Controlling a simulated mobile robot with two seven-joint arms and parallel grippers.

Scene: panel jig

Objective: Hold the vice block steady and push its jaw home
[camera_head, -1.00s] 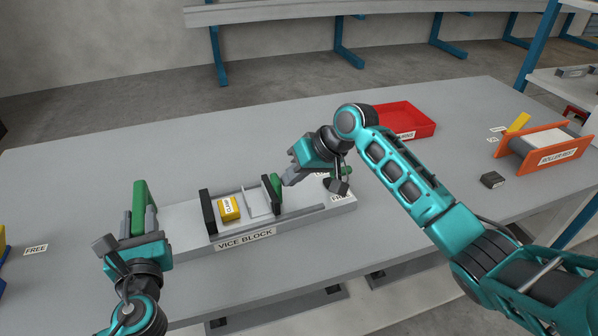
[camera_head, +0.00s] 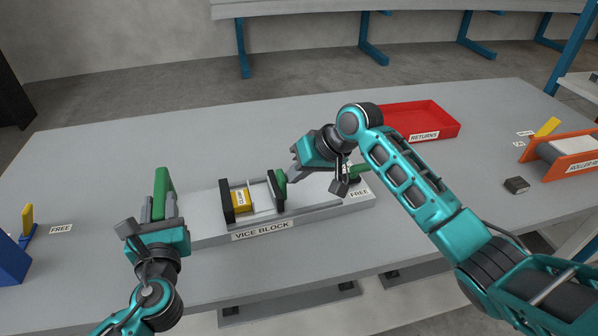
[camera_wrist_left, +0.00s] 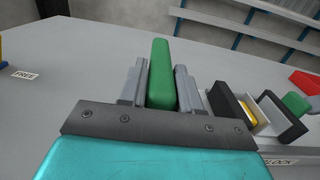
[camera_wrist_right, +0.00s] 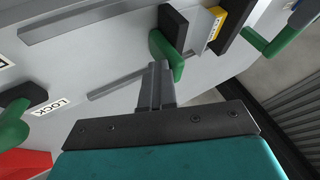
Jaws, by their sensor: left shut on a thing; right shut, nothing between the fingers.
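The grey vice block (camera_head: 315,211) lies on the bench. It has a black end jaw (camera_head: 227,203), a yellow labelled piece (camera_head: 241,207) beside it, and a black sliding jaw (camera_head: 275,194) with a green pad (camera_head: 281,180). A pale plate stands between the yellow piece and the sliding jaw. My left gripper (camera_head: 159,207) is shut on the upright green handle (camera_wrist_left: 162,75) at the block's left end. My right gripper (camera_head: 291,178) is shut and empty, its fingertips (camera_wrist_right: 157,68) at the green pad (camera_wrist_right: 168,55); they look in contact.
A green lever (camera_wrist_right: 12,128) by LOCK and FREE labels sits at the block's right end. A red RETURNS tray (camera_head: 440,122) stands behind on the right, and an orange roller rest (camera_head: 560,158) at far right. A small dark block (camera_head: 516,185) lies nearer. The bench behind the vice is clear.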

